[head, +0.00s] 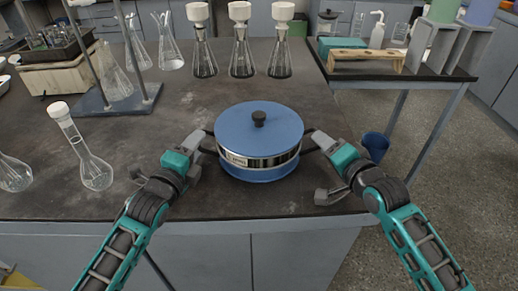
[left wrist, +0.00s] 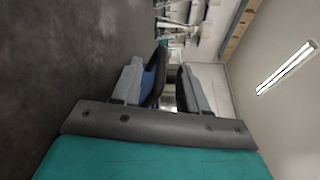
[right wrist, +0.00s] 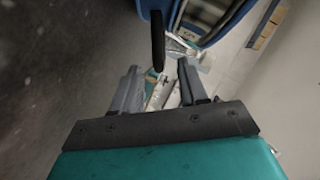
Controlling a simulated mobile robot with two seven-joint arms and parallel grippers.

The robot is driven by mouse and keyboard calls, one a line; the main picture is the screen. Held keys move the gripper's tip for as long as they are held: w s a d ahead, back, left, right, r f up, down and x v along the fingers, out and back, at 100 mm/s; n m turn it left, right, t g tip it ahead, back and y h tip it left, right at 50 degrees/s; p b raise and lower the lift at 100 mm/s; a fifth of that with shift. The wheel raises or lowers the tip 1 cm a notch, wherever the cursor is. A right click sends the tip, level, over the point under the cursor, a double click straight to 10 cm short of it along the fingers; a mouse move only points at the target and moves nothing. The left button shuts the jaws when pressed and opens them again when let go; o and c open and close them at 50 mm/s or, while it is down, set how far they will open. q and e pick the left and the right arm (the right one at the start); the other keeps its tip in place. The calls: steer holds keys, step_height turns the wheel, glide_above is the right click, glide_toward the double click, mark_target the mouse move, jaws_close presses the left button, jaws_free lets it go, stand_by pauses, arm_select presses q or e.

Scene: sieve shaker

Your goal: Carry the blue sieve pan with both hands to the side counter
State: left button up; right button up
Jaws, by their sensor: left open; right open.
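The blue sieve pan (head: 258,172) stands upright on the dark workbench (head: 130,190), near its front edge. It has a blue lid with a black knob, a silver band with a label, and a black handle on each side. My left gripper (head: 207,140) is open at the left handle; in the left wrist view a black handle (left wrist: 155,76) shows between its fingers. My right gripper (head: 312,141) is open at the right handle; in the right wrist view the handle (right wrist: 157,42) reaches down to between the fingertips. The side counter (head: 400,79) is at the upper right.
A wooden rack (head: 365,58), a teal box (head: 342,45) and a grey stand (head: 433,45) occupy the side counter. A blue bucket (head: 375,146) is on the floor between the tables. Flasks (head: 241,55) stand behind the pan; a volumetric flask (head: 94,172) stands left.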

arm_select(q)
steer(key=shift+x, duration=1.7)
arm_select(e)
steer(key=shift+x, duration=1.7)
arm_select(q)
jaws_close()
arm_select(e)
jaws_close()
arm_select(q)
steer(key=shift+r, duration=0.15)
